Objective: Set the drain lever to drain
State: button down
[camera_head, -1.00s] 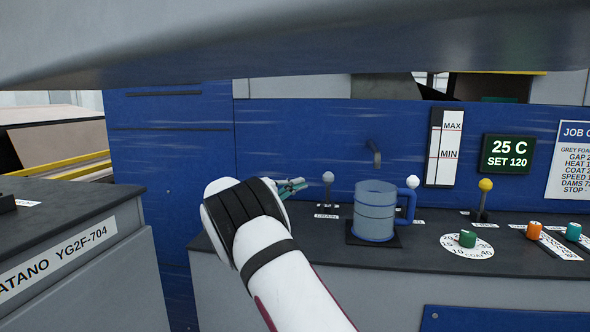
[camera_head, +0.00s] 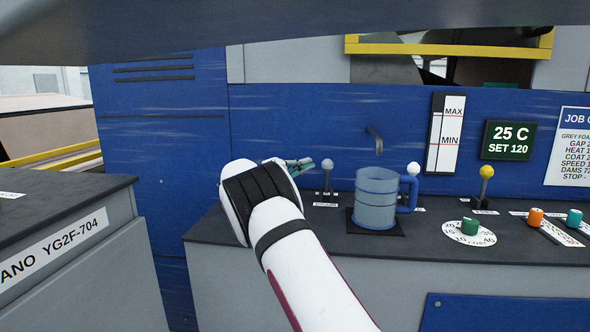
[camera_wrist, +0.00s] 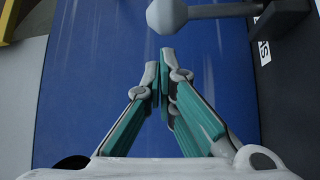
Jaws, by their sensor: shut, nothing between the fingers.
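The drain lever (camera_head: 327,165) has a grey ball knob on a thin shaft and stands nearly upright behind its label on the dark counter. In the wrist view its grey knob (camera_wrist: 166,15) is at the top, just beyond the fingertips, with the shaft running right to a dark base. My gripper (camera_head: 308,163) is just left of the knob in the head view, at about knob height. In the wrist view my gripper (camera_wrist: 167,62) has its teal fingers together and empty. A small gap shows between the fingertips and the knob.
A blue-grey mug (camera_head: 376,212) stands on a dark pad right of the lever, below a spout (camera_head: 374,140). A white-knobbed lever (camera_head: 413,170) is partly hidden behind it. A yellow-knobbed lever (camera_head: 486,173) and a green dial (camera_head: 469,227) are farther right. A blue panel (camera_head: 280,120) rises behind.

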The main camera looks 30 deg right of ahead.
jog(key=shift+x, duration=2)
jog(key=shift+s+a+b, duration=0.1)
jog(key=shift+b, duration=0.4)
jog(key=shift+s+a+m+h+b, duration=0.2)
jog(key=shift+m+h+b, duration=0.1)
jog(key=shift+b, duration=0.1)
